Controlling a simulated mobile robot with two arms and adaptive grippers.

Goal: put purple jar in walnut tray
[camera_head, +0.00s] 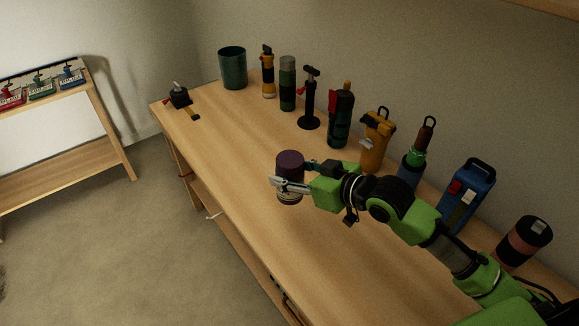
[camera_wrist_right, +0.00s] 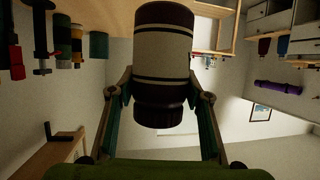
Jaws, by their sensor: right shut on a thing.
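The purple jar (camera_head: 290,162) is dark purple with a pale band and is upright over the workbench in the head view. My right gripper (camera_head: 289,188) is shut on it, with a finger on each side of its lower part. In the right wrist view the jar (camera_wrist_right: 163,45) fills the upper middle, between the two fingers of my right gripper (camera_wrist_right: 160,92). I cannot make out a walnut tray in either view. My left gripper is not in view.
The long wooden workbench (camera_head: 235,125) has a back row of bottles, a pump, a green bin (camera_head: 232,68) and a blue case (camera_head: 466,196). A black clamp-like tool (camera_head: 181,98) lies at its far left end. A low wooden shelf (camera_head: 75,172) stands left, across open floor.

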